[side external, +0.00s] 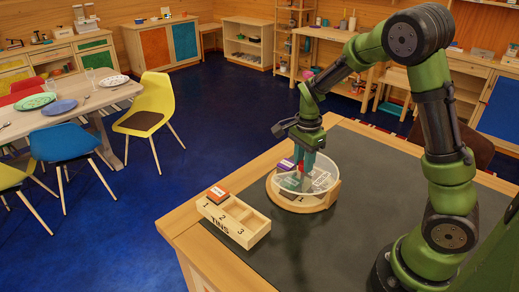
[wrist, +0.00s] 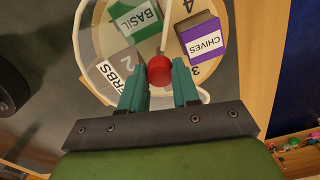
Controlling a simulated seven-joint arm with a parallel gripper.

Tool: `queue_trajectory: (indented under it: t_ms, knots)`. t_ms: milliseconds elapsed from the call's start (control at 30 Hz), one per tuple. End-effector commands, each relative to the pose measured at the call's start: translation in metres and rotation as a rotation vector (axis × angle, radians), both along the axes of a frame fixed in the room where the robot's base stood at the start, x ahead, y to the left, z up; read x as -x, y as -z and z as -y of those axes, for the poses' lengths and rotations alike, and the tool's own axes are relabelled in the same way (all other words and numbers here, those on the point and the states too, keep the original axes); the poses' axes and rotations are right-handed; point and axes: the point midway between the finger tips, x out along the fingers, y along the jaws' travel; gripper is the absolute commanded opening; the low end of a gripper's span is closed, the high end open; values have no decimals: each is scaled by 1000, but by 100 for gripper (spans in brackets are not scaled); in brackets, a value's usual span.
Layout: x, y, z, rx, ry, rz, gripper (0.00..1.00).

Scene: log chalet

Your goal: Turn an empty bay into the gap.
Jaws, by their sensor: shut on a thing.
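A round turntable with a clear wall stands on a wooden base (side external: 303,205) on the dark mat, a 1 on its front. Inside are a green-and-white BASIL box (wrist: 138,20), a purple-and-white CHIVES box (wrist: 202,37) and a grey box (wrist: 116,70) whose label is partly hidden, ending in "RBS". Numbers 3 and 4 show beside the CHIVES box. My gripper (wrist: 159,88) points down over the turntable, its teal fingers shut on a red knob (wrist: 159,69) on a pale bar. I cannot make out the gap or a clearly empty bay.
A wooden TINS rack (side external: 232,222) numbered 1, 2, 3 stands left of the turntable near the table edge. A red-topped tin (side external: 218,194) sits in slot 1; the other slots look empty. The mat (side external: 320,255) in front is clear.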

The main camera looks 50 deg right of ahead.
Motion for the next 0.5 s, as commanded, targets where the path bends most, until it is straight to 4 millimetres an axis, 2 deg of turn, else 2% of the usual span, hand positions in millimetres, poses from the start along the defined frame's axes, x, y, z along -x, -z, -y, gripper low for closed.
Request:
queue_trajectory:
  t_ms: [267,500]
  knots:
    - [0,-1,0,0,-128,1,0]
    - [0,-1,1,0,-336,1,0]
